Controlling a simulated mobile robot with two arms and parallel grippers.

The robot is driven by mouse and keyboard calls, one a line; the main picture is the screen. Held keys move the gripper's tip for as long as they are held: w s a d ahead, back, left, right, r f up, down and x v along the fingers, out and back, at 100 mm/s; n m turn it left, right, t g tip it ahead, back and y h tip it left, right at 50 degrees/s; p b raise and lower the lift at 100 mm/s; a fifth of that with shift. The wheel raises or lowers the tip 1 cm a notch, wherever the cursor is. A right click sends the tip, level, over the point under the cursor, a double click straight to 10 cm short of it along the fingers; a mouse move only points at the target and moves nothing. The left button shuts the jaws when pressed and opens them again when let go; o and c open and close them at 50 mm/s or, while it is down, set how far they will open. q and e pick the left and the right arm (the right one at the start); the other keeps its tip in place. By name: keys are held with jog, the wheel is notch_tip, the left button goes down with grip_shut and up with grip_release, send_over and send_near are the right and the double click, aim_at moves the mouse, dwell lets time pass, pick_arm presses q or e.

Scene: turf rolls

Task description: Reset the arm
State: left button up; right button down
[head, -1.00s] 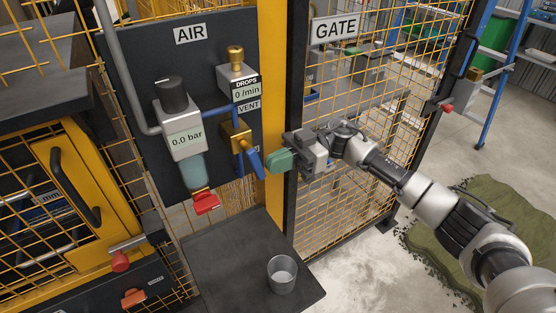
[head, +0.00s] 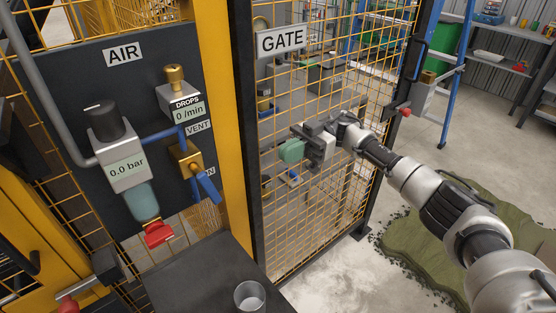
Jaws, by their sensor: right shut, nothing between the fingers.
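My right arm reaches in from the right edge of the head view. I cannot tell how far the gripper is from the mesh. My left gripper is not in view.
The regulator (head: 124,173) reads 0.0 bar and has a red valve (head: 158,233) below. A clear cup (head: 249,297) stands on the dark shelf (head: 190,283). The mesh gate (head: 345,215) is behind my arm. A turf piece (head: 410,245) lies on the floor at right.

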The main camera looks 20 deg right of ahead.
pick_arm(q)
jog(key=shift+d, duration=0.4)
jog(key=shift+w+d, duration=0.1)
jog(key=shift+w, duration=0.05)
